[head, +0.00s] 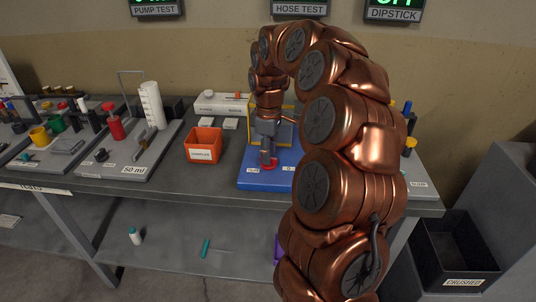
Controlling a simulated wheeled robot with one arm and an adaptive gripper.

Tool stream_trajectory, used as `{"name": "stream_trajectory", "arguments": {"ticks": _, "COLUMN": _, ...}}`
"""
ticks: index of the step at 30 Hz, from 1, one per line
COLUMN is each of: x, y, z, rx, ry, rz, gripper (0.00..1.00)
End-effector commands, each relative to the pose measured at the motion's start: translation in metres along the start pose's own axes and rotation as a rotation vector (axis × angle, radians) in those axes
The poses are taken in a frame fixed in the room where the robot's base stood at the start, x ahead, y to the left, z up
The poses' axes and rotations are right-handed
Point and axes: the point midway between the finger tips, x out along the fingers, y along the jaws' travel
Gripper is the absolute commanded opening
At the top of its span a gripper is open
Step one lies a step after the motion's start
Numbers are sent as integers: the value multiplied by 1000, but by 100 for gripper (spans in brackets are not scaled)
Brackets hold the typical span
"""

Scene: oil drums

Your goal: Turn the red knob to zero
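The red knob (268,167) sits low on a blue base (262,178) on the workbench, and only a small part of it shows. My gripper (267,158) points down right at the knob and covers most of it. I cannot tell whether the fingers are closed around the knob or only over it. The knob's pointer is not readable. Small white labels on the front of the base are too small to read surely. My copper-coloured arm hides the right part of the base.
An orange bin (203,144) stands left of the base. A grey tray (128,160) holds a white graduated cylinder (152,106) and a red-bodied tool (115,127). A yellow frame (288,112) rises behind my gripper. A black bin (455,255) stands at lower right.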

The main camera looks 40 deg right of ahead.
Motion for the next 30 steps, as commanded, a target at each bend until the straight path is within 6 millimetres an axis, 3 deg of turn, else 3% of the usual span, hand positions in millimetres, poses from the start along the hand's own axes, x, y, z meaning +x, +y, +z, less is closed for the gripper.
{"name": "stream_trajectory", "arguments": {"ticks": 16, "x": -85, "y": 1, "z": -2, "rx": -1, "ry": 4, "rz": 6, "gripper": 40}}
{"name": "stream_trajectory", "arguments": {"ticks": 24, "x": -104, "y": 1, "z": -1, "rx": -1, "ry": 2, "rz": 3, "gripper": 40}}
{"name": "stream_trajectory", "arguments": {"ticks": 30, "x": -108, "y": 0, "z": -1, "rx": -1, "ry": 2, "rz": 2, "gripper": 40}}
